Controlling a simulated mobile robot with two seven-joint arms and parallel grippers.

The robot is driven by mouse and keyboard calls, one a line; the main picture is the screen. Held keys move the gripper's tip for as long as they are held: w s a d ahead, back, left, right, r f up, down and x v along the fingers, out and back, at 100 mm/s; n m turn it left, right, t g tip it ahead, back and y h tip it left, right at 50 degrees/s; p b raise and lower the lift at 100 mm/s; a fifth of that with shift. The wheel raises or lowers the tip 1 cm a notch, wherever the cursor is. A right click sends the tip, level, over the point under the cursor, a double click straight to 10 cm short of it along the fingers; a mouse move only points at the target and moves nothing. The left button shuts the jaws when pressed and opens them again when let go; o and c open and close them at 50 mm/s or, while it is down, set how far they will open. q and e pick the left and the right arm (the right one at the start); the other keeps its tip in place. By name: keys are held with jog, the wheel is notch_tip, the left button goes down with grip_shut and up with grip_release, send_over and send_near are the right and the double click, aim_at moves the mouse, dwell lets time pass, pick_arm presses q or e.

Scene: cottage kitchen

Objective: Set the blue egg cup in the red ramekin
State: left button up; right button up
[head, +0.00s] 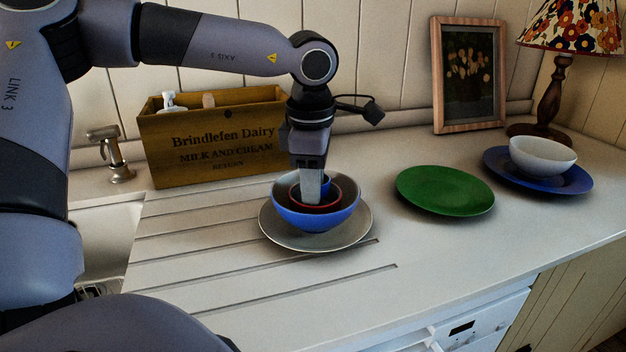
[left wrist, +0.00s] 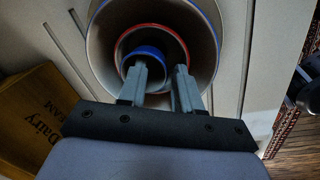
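The blue egg cup (left wrist: 148,49) sits inside the red ramekin (left wrist: 181,42), seen from above in the left wrist view. The ramekin stands in a larger blue bowl (head: 300,218), which rests on a grey plate (head: 268,236) on the counter. My left gripper (left wrist: 160,68) points down into this stack. Its fingers are apart, one over the egg cup's opening and the other outside its rim, with a gap between them. In the head view the gripper hides most of the egg cup. My right gripper is not in view.
A wooden dairy crate (head: 215,140) with items in it stands behind left, beside a tap (head: 110,155) and sink. A green plate (head: 445,188) lies to the right. Further right a white bowl (head: 542,157) stands on a blue plate (head: 500,165), near a lamp and picture frame.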

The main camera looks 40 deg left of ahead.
pick_arm(q)
jog(key=shift+r+p, duration=0.5)
notch_tip(320, 180, up, 12)
jog(key=s, duration=0.1)
jog(key=shift+d+f+p, duration=0.2)
jog(key=shift+d+p, duration=0.15)
jog(key=shift+d, duration=0.05)
